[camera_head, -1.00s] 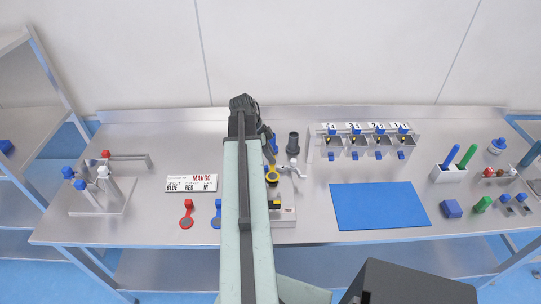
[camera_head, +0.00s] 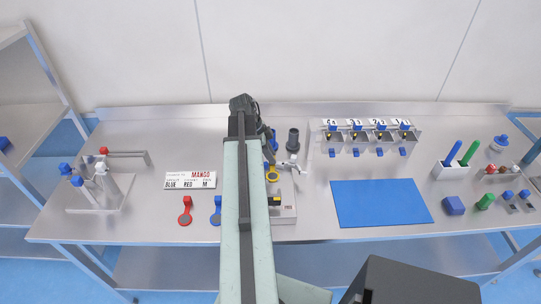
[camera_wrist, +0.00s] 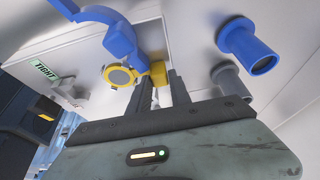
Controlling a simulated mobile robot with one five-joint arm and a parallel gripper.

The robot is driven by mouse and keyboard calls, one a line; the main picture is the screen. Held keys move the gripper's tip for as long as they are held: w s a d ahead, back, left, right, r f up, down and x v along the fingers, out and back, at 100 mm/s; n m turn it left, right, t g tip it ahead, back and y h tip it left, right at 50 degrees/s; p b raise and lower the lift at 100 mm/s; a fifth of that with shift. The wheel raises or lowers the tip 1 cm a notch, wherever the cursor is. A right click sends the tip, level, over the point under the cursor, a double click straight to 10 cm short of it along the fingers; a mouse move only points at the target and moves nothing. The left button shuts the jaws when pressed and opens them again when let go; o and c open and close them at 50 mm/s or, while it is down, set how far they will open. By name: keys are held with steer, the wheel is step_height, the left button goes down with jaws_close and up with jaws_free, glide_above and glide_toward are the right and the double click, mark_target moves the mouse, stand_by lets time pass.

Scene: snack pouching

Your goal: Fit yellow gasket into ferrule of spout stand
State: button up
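The yellow gasket (camera_wrist: 120,75) shows in the wrist view as a ring around a grey disc. A yellow block (camera_wrist: 158,73), which looks like its tab, is beside it. My gripper (camera_wrist: 160,75) has its two dark fingertips on either side of this block; I cannot tell whether they press on it. In the head view yellow (camera_head: 272,173) shows just right of my arm, over the spout stand (camera_head: 284,212). The arm covers much of the stand. I cannot tell whether the ring sits in the ferrule or above it.
A blue curved part (camera_wrist: 122,38) arches close to the gasket. A blue tube (camera_wrist: 248,46) and a grey tube (camera_wrist: 228,76) are at the right. A clamp lever (camera_wrist: 68,97) lies by the "TIGHT" label. The blue mat (camera_head: 380,204) is bare.

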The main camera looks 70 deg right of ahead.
steer(key=o, duration=0.3)
steer(key=shift+r, duration=0.15)
steer(key=p+v, duration=0.7)
steer(key=shift+w+r, duration=0.15)
steer(key=shift+r, duration=0.1)
